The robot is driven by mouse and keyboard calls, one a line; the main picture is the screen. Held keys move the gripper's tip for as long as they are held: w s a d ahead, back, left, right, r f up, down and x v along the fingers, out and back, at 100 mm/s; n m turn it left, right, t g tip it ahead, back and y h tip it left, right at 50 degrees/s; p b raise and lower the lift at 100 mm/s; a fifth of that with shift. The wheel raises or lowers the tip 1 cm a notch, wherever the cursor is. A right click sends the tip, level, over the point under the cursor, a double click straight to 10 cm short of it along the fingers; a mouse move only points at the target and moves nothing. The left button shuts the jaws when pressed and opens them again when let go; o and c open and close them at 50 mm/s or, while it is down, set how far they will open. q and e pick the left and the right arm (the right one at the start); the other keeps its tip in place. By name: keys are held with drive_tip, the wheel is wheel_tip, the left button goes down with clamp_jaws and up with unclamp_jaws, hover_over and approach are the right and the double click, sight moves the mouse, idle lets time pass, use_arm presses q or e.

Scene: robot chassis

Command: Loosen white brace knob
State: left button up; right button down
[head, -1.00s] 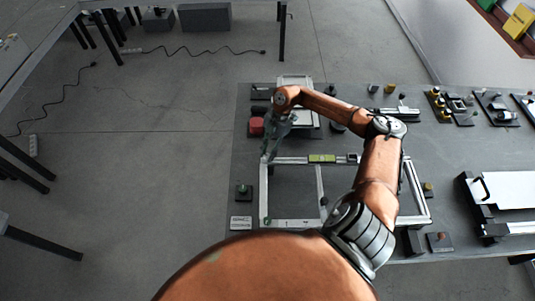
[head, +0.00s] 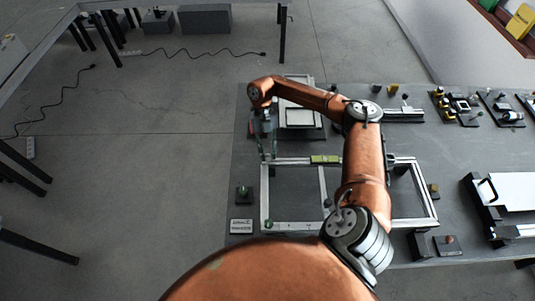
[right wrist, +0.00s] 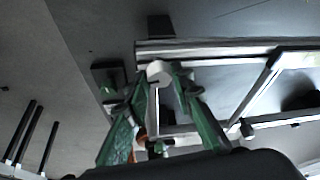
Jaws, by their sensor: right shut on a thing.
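The white brace knob (right wrist: 158,73) shows in the right wrist view as a pale round cap at a corner of the aluminium frame (right wrist: 205,50). My right gripper (right wrist: 157,78) has its green fingers on both sides of the knob and is shut on it. In the head view my right gripper (head: 266,156) points down at the frame's upper left corner, and the frame (head: 322,190) lies on the grey table. The knob is too small and covered to make out in the head view. My left gripper is not in view.
A small block with a green top (head: 243,194) and a label plate (head: 241,226) sit left of the frame. A level with a yellow-green body (head: 325,159) lies on the frame's top rail. A white panel fixture (head: 510,190) stands at the right of the table (head: 450,150).

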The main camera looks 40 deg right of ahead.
drive_tip(key=n+h, duration=0.1)
drive_tip(key=n, duration=0.1)
drive_tip(key=n+h, duration=0.1)
drive_tip(key=n, duration=0.2)
drive_tip(key=shift+w+a+r+n+b, duration=0.2)
drive_tip(key=shift+n+b, duration=0.1)
drive_tip(key=shift+b, duration=0.1)
drive_tip(key=n+h, duration=0.2)
drive_tip(key=n, duration=0.3)
drive_tip(key=shift+n, duration=0.3)
drive_tip(key=c, duration=1.7)
unclamp_jaws()
drive_tip(key=shift+s+f, duration=0.1)
drive_tip(key=shift+f, duration=0.05)
drive_tip(key=shift+o, duration=0.2)
drive_tip(key=shift+a, duration=0.1)
drive_tip(key=v, duration=1.2)
drive_tip(key=shift+s, duration=0.15)
